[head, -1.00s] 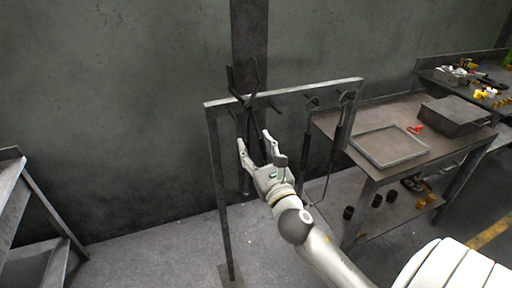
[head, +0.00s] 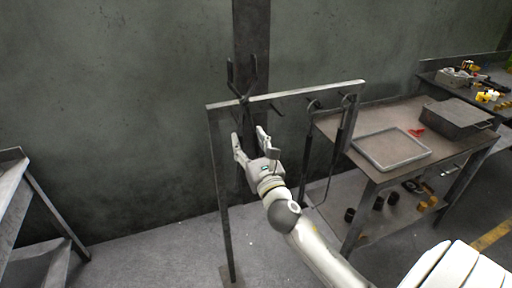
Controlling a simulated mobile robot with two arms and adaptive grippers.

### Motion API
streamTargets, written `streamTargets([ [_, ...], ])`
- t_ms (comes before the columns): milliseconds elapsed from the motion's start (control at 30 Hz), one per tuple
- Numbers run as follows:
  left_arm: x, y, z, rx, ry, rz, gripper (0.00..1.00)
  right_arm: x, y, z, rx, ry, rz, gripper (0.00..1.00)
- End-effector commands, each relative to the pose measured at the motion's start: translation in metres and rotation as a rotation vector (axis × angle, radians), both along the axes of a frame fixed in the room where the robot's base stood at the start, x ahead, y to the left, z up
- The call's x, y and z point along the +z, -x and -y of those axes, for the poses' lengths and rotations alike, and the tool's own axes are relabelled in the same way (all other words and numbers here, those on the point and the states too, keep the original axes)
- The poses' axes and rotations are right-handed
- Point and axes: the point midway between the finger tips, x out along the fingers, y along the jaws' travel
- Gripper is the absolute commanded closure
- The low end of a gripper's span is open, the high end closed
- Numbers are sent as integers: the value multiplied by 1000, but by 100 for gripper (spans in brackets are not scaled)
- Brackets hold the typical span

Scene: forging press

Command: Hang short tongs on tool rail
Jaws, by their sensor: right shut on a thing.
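The dark short tongs (head: 243,88) stand near upright at the left end of the tool rail (head: 300,94). Their forked jaws stick up above the bar, and their handles run down between the fingers of my right gripper (head: 250,143). That gripper is shut on them just below the bar, pointing up and away. I cannot tell whether the tongs rest on a hook; the dark pillar behind and the fingers hide the contact. My left gripper is out of view.
A small hook (head: 277,108) right of the tongs looks empty. Other dark long-handled tools (head: 342,135) hang at the rail's right end. Behind is a workbench with a shallow tray (head: 391,148) and a dark box (head: 457,116). Another metal stand (head: 38,205) is at left.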

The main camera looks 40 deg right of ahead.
Motion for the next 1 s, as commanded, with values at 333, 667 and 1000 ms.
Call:
streamTargets([
  [333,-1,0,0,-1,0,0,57,3,-61,10,7,-35,14,58],
  [667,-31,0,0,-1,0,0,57,-33,-73,13,7,-34,12,58],
  [1000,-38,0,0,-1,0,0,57,-43,-72,13,7,-34,12,58],
])
